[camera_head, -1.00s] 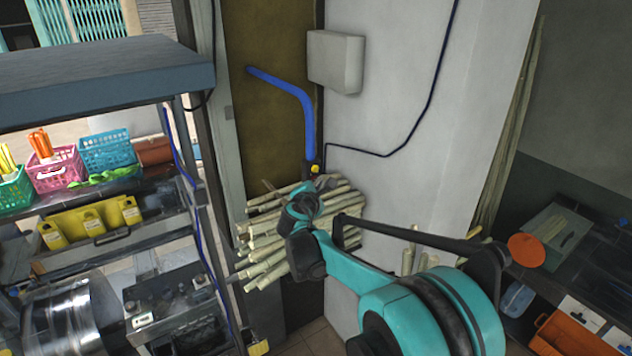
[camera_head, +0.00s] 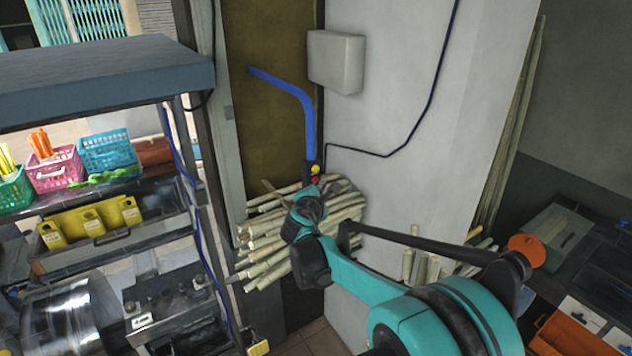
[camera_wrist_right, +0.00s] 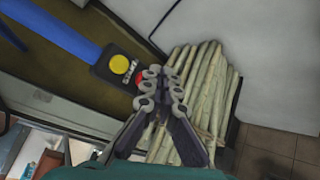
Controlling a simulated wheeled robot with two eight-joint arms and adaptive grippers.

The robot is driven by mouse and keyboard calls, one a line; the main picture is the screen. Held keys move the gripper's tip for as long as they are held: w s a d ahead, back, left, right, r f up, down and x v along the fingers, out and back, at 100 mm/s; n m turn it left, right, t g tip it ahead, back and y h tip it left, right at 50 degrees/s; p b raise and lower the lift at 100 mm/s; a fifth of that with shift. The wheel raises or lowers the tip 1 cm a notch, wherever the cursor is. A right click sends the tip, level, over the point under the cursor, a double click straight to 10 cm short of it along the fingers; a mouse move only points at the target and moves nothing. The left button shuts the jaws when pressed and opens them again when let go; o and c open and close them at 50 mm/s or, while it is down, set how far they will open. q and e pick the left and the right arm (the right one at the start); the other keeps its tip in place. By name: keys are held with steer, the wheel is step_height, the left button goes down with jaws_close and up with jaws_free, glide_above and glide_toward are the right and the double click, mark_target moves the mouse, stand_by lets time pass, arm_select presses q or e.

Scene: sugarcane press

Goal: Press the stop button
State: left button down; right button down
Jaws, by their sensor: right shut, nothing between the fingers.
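A small black control box (camera_wrist_right: 106,75) at the end of a blue conduit carries a yellow button (camera_wrist_right: 119,64) and a red button (camera_wrist_right: 140,77). In the head view the yellow button (camera_head: 315,169) sits just above the red button (camera_head: 314,180). Lettering shows on the box, too small to read surely. My right gripper (camera_head: 314,193) is shut and empty, just below the red button in the head view. In the right wrist view my right gripper's tips (camera_wrist_right: 163,82) are right beside the red button and partly cover it; contact cannot be told. My left gripper is not in view.
A stack of cane (camera_head: 265,245) lies below and behind my right gripper. The blue conduit (camera_head: 308,120) runs up a brown panel (camera_head: 262,110). A shelf with baskets (camera_head: 110,150) stands at left. A grey wall box (camera_head: 336,62) hangs above.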

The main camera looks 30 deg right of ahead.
steer(key=shift+s+d, duration=0.2)
steer(key=shift+s, duration=2.3)
steer(key=s+a+f+m+g+y+b, duration=0.1)
steer(key=s+a+f+m+y+b, duration=0.2)
steer(key=f, duration=1.2)
steer(key=s+a+f+m+g+y+b, duration=0.2)
steer(key=s+a+f+m+b, duration=0.6)
steer(key=b, duration=1)
steer(key=s+a+f+m+g+y+b, duration=0.1)
steer(key=s+a+f+m+y+b, duration=0.3)
steer(key=s+a+f+b, duration=0.6)
steer(key=s+f, duration=0.2)
steer(key=f, duration=0.4)
steer(key=s+f+m+b, duration=0.1)
steer(key=s+f, duration=0.2)
steer(key=f, duration=0.4)
steer(key=shift+s+g+y, duration=0.3)
steer(key=shift+g+y, duration=0.1)
